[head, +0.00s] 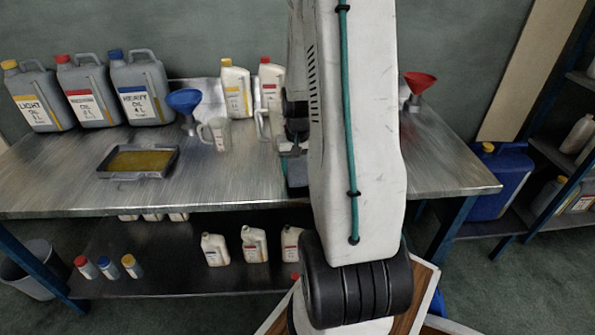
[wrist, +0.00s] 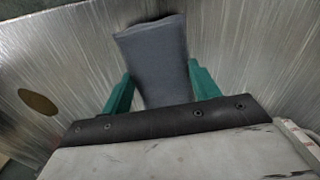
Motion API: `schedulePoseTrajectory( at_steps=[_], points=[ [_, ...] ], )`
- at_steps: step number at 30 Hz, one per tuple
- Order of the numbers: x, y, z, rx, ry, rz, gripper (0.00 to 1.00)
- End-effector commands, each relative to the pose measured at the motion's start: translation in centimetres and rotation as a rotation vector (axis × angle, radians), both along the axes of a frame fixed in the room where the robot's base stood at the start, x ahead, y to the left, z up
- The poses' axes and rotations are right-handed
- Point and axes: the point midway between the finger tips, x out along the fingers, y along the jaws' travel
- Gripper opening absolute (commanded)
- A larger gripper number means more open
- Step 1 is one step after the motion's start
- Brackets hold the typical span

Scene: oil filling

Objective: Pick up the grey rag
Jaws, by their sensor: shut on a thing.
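The grey rag (wrist: 153,55) shows in the wrist view as a flat, folded dark grey cloth. It lies between the two green fingers of my gripper (wrist: 160,90), which is shut on it. Brushed metal bench surface lies behind the rag; I cannot tell whether the rag touches it. In the head view my arm covers most of the gripper, and I cannot make out the rag there.
The metal workbench (head: 70,190) carries several oil jugs at the back, a blue funnel (head: 185,101), a clear measuring jug (head: 217,135) and a tray of yellow oil (head: 103,171). A red funnel (head: 420,84) stands right of my arm. The bench's front left is clear.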

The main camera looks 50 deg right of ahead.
Motion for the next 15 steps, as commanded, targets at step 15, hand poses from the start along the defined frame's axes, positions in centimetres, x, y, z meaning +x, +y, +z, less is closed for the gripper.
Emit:
schedulePoseTrajectory(
  at_steps=[15],
  points=[
    [-8.7, -3.7, 2.7, -0.001, -0.001, -0.009, 0.39]
  ],
)
